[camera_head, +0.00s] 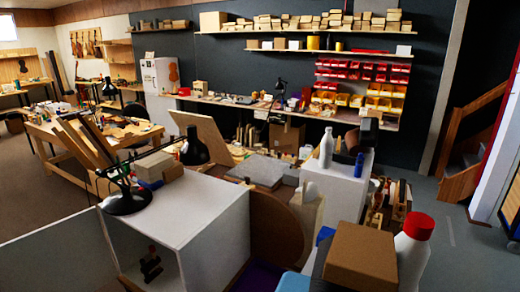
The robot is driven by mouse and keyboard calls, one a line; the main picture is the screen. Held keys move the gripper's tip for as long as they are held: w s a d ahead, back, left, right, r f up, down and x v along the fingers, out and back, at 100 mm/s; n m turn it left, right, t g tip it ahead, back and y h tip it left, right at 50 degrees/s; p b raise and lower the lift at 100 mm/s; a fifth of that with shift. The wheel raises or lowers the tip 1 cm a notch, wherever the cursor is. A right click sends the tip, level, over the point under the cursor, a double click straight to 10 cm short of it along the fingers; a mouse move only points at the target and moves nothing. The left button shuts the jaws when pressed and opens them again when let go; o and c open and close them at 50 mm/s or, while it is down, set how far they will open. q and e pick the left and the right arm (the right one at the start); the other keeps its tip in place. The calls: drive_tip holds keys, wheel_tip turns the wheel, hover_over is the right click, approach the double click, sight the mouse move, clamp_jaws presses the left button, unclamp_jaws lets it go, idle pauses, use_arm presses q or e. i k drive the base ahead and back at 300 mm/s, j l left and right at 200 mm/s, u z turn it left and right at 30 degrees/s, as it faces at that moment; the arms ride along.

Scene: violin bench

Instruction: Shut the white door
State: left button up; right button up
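The white door (62,254) is at the lower left, a flat pale panel cut off by the picture's left and bottom edges. It stands swung out to the left from the left front edge of a white cabinet (215,235). The cabinet's front is open. A small dark and brown object (150,262) shows inside it; I cannot tell what it is. Neither of my grippers is in view.
A black desk lamp (128,200) and small boxes (160,170) stand on the cabinet. A brown box (362,256) and a red-capped white bottle (413,245) are close at the lower right. Open floor (40,200) lies left, beyond the door.

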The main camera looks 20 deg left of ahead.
sight(73, 254)
drive_tip(key=j+z, duration=0.15)
drive_tip(key=j, duration=0.5)
drive_tip(key=j+z, duration=0.15)
drive_tip(key=j, duration=0.5)
drive_tip(key=k+j+z, duration=0.15)
drive_tip(key=j, duration=0.5)
drive_tip(key=j+z, duration=0.15)
drive_tip(key=j, duration=0.5)
drive_tip(key=k+j+z, duration=0.15)
drive_tip(key=j, duration=0.5)
drive_tip(key=k+j+z, duration=0.15)
drive_tip(key=j, duration=0.45)
drive_tip(key=k+j+z, duration=0.15)
drive_tip(key=j, duration=0.45)
drive_tip(key=k+j+z, duration=0.15)
drive_tip(key=k+j, duration=0.2)
drive_tip(key=j, duration=0.2)
drive_tip(key=j+z, duration=0.1)
drive_tip(key=j, duration=0.35)
drive_tip(key=k+j+z, duration=0.1)
drive_tip(key=j, duration=0.35)
